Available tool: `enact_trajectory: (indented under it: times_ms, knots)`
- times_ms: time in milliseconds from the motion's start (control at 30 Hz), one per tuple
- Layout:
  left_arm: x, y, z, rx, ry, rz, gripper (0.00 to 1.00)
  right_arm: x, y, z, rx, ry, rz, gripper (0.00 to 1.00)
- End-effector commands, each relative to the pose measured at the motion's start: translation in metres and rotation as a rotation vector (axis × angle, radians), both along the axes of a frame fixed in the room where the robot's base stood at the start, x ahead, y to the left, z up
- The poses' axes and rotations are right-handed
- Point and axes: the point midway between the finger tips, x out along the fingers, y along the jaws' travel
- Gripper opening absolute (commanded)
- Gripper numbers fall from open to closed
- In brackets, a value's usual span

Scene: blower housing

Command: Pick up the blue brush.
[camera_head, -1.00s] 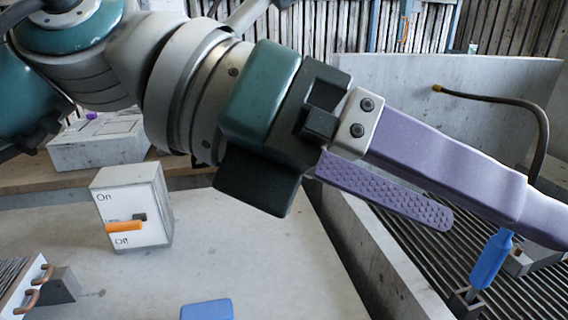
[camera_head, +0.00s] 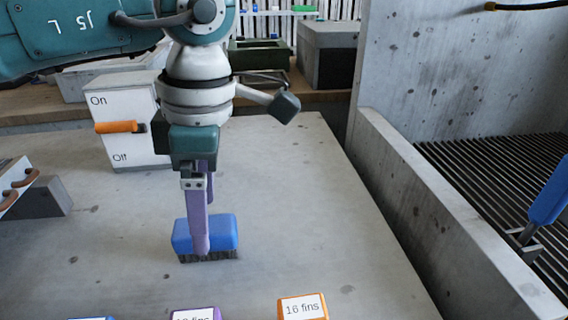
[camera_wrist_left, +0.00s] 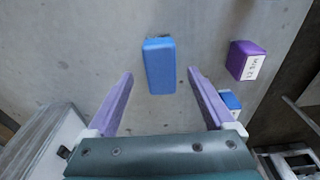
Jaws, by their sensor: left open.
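The blue brush (camera_head: 228,228) lies on the grey tabletop, its dark bristles showing along its lower edge in the head view. My left gripper (camera_head: 201,250) points down at it, its purple fingers seen edge-on and partly covering the brush. In the left wrist view the blue brush (camera_wrist_left: 159,66) appears between the two spread, open purple fingers of my left gripper (camera_wrist_left: 160,73), with a gap on each side. I cannot tell how far the tips are above the table. My right gripper is not in view.
A white On/Off switch box (camera_head: 130,135) with an orange lever stands behind and left. Purple (camera_head: 195,315) and orange (camera_head: 302,307) labelled blocks sit at the front. A low concrete wall (camera_head: 420,190) borders the table on the right, beside a slatted grate (camera_head: 490,165).

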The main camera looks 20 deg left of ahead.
Motion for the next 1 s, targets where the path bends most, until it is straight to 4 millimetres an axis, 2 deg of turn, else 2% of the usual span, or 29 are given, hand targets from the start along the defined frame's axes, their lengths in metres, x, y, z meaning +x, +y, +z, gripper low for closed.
enact_trajectory:
  times_ms: [100,200,467,1000]
  knots:
    - [-0.004,0.003,-0.019,-0.001,0.004,0.002,0.88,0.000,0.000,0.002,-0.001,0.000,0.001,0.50]
    - [-0.004,0.004,-0.029,-0.001,0.002,0.001,0.88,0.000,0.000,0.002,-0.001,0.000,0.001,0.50]
    - [-0.004,0.004,-0.031,-0.002,0.000,0.000,0.86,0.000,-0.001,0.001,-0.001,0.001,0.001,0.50]
    - [-0.003,0.004,-0.030,-0.003,-0.001,0.001,0.26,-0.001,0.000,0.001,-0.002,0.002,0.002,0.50]
